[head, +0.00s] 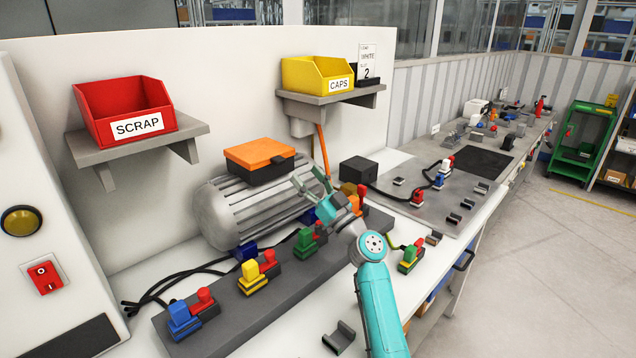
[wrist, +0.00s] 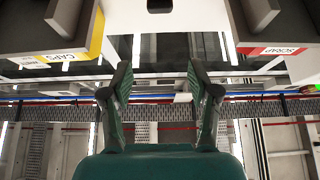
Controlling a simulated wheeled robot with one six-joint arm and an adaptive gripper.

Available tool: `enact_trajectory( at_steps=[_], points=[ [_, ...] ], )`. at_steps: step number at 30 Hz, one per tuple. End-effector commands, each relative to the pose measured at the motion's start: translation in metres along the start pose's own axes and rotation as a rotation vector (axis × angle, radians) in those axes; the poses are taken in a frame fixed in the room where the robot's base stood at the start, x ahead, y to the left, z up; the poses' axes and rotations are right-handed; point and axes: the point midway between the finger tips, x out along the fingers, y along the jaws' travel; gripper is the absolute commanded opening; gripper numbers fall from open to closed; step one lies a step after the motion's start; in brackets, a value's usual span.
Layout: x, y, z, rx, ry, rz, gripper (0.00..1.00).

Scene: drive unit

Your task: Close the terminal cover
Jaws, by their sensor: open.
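The terminal cover (head: 258,152) is an orange lid lying roughly flat over the dark terminal box (head: 270,174) on top of the grey finned motor (head: 230,212) in the head view. I cannot tell whether its edge is fully seated. My gripper (head: 308,178) is open and empty, to the right of the box and apart from it, with its fingers pointing up and left. In the wrist view my gripper (wrist: 160,82) shows two spread fingers with nothing between them. The cover is not visible in the wrist view.
A red SCRAP bin (head: 125,112) and a yellow CAPS bin (head: 317,75) stand on wall shelves above the motor. A dark rail (head: 225,323) with several coloured plugs runs in front of it. An orange cable (head: 322,150) hangs behind my gripper.

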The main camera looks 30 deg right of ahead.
Motion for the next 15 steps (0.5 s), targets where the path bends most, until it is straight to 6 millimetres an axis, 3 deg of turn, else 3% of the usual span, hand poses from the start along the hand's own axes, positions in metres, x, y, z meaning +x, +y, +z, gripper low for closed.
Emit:
enact_trajectory(
  at_steps=[6, 15],
  points=[
    [-0.024, 0.001, -0.015, -0.002, 0.001, 0.001, 0.6],
    [-0.029, 0.0, -0.019, 0.0, 0.002, 0.0, 0.6]
  ],
)
